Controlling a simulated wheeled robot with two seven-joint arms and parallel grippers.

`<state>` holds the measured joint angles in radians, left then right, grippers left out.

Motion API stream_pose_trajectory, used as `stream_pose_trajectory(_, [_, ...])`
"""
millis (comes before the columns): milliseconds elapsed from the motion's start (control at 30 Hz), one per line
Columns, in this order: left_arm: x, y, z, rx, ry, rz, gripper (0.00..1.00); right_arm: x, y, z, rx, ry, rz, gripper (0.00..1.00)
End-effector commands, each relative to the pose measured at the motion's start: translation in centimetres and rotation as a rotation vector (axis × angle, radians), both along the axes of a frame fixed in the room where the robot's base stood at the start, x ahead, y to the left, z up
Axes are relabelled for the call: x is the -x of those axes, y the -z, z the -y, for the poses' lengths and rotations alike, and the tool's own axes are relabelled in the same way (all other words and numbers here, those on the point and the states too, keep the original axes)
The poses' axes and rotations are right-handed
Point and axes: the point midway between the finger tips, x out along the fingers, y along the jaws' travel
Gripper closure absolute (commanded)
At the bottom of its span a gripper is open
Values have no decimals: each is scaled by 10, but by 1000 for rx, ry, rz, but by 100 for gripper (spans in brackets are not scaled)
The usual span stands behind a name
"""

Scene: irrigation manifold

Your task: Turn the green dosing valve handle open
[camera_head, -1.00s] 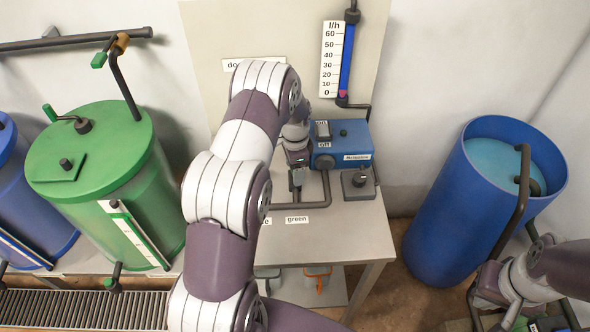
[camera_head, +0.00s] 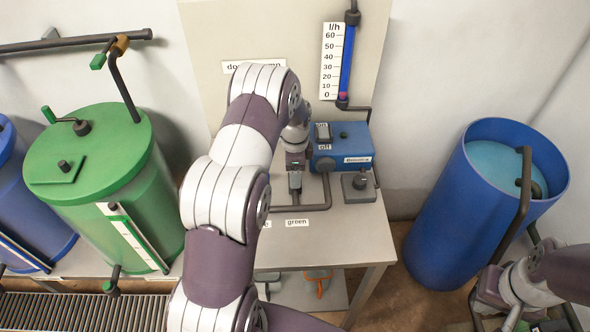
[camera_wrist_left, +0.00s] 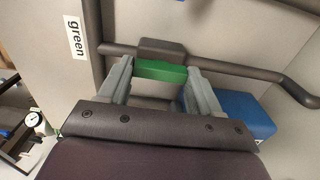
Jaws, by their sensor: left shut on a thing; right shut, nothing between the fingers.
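The green valve handle (camera_wrist_left: 160,71) shows in the left wrist view as a short green bar, beside a dark valve body (camera_wrist_left: 161,49) on a grey-brown pipe (camera_wrist_left: 215,68). My left gripper (camera_wrist_left: 160,76) has one finger at each end of the bar and is shut on it. In that view the bar lies roughly along the pipe. In the head view my left gripper (camera_head: 295,184) points down at the pipe above the bench, and the handle is hidden there. My right gripper (camera_head: 488,288) is at the lower right, far from the valve; its fingers are hard to make out.
A "green" label (camera_head: 297,222) is on the bench (camera_head: 340,240). A blue pump box (camera_head: 342,146) stands close beside my left gripper. A flow gauge (camera_head: 334,62) is on the panel behind. A green tank (camera_head: 85,150) is left, a blue tank (camera_head: 450,215) right.

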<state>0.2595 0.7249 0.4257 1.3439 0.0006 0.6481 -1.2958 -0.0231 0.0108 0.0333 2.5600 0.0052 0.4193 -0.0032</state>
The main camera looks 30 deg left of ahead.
Motion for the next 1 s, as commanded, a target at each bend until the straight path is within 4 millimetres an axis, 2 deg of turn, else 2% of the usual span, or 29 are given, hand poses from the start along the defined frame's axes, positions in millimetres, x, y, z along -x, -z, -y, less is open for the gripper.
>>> stream_pose_trajectory(33, [-1, -1, -1, -2, 3, 3, 67, 0, 0, 0, 0, 0, 0, 100])
stream_pose_trajectory(67, [-1, -1, -1, -2, 2, 3, 26, 0, 0, 0, 0, 0, 0, 100])
stream_pose_trajectory(100, [-1, -1, -1, -2, 2, 3, 14, 0, 0, 0, 0, 0, 0, 100])
stream_pose_trajectory(133, [-1, -1, -1, -2, 2, 3, 11, 0, 0, 0, 0, 0, 0, 100])
stream_pose_trajectory(467, [-1, -5, -1, -2, 1, 5, 11, 0, 3, 0, 0, 0, 0, 100])
stream_pose_trajectory(567, [-2, -22, -1, -2, 1, 8, 11, 0, 10, 0, 0, 0, 0, 100])
stream_pose_trajectory(867, [-1, -101, -1, -2, 1, 8, 11, 0, 28, 0, 0, 0, 0, 100])
stream_pose_trajectory(900, [-1, -113, -1, -2, 1, 5, 11, 0, 21, 0, 0, 0, -1, 100])
stream_pose_trajectory(1000, [0, -125, -1, -2, 1, 3, 11, 0, 16, 0, 0, 0, 0, 100])
